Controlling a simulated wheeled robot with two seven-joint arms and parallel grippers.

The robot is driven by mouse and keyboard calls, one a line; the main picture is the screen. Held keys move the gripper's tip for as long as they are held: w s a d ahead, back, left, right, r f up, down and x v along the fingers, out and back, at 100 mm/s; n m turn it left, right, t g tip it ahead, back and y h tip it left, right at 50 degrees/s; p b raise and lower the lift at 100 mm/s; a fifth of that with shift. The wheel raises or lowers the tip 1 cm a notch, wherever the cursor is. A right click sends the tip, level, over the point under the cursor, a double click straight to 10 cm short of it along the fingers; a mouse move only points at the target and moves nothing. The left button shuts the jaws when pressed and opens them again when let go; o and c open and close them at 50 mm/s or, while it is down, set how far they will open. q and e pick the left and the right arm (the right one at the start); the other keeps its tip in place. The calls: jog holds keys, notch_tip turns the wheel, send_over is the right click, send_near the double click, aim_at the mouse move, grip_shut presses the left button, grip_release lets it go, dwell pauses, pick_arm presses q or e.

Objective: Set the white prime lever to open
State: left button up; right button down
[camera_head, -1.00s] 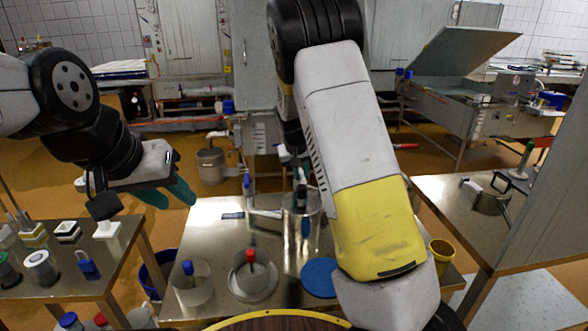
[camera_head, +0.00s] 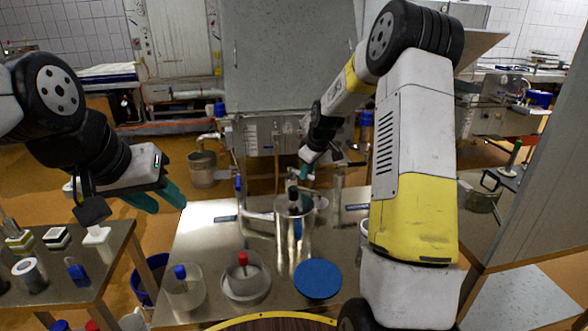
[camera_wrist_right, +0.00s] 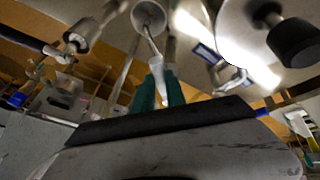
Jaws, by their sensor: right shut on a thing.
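My right gripper (camera_head: 304,171) is at the far side of the steel table, above and behind a tall steel cylinder (camera_head: 294,228). In the right wrist view its green fingers (camera_wrist_right: 160,86) are closed around a white lever handle (camera_wrist_right: 157,72). The lever runs from the fingers to a metal stem with a round end (camera_wrist_right: 149,15). Its exact setting cannot be told, and in the head view it is too small to make out.
The steel table (camera_head: 215,245) holds a clear beaker with a blue knob (camera_head: 184,290), a bowl with a red knob (camera_head: 245,280) and a blue disc (camera_head: 318,279). A black knob (camera_wrist_right: 292,40) is close to my right gripper. A side table (camera_head: 70,293) stands left.

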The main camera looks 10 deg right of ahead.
jog(key=shift+w+d+n+y, duration=0.4)
jog(key=shift+w+d+n, duration=0.1)
jog(key=shift+n, duration=0.4)
jog(key=c, duration=1.4)
grip_release()
jog(key=shift+o, duration=0.2)
